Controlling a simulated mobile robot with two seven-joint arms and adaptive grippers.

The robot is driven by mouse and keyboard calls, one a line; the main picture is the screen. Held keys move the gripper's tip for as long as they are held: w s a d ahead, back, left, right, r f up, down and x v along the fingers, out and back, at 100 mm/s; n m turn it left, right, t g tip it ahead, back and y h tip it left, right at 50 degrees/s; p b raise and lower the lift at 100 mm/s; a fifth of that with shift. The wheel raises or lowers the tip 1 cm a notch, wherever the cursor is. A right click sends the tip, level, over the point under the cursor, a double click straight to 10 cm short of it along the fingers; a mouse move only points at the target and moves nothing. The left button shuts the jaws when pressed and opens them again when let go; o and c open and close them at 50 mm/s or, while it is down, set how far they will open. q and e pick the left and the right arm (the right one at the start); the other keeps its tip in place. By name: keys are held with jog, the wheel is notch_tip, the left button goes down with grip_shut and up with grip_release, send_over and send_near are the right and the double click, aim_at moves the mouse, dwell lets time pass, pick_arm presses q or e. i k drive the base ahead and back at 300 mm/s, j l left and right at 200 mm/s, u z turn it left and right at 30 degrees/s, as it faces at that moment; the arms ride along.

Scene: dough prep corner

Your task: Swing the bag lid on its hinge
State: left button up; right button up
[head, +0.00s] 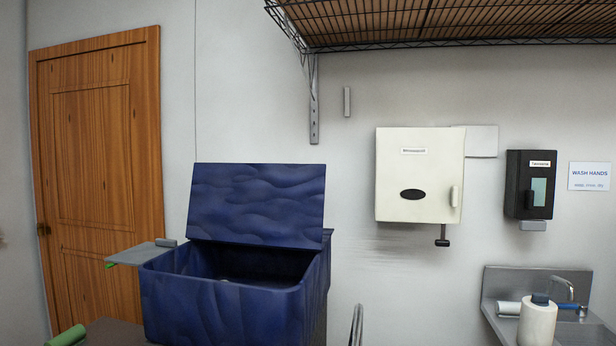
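The dark blue bag (222,312) is box-shaped with an open top and stands at the lower middle of the head view. Its blue lid (257,205) stands raised along the back rim, leaning slightly back, so the bag is open. A small pale spot shows inside the bag, too small to identify. The bag's lower part is cut off by the bottom edge of the picture. I cannot make out either of my grippers in this view, and nothing is seen touching the lid.
A grey flat surface (140,254) lies left of the bag, with a green cylinder (67,336) below it. A thin grey metal piece (357,326) stands right of the bag. A sink (495,290) is at the lower right. A wire shelf (440,24) hangs above.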

aim_at(282, 205)
jog(key=j+z, duration=0.15)
jog(key=z, duration=0.3)
jog(key=j+z, duration=0.15)
jog(key=z, duration=0.25)
jog(key=j+z, duration=0.2)
jog(key=z, duration=0.25)
jog(key=j+z, duration=0.4)
jog(key=k+j+z, duration=0.2)
jog(key=j+z, duration=0.15)
jog(key=k+j+z, duration=0.1)
jog(key=j, duration=0.2)
jog(key=k+j+z, duration=0.1)
jog(key=j, duration=0.25)
jog(key=k+j+z, duration=0.1)
jog(key=k+j, duration=0.15)
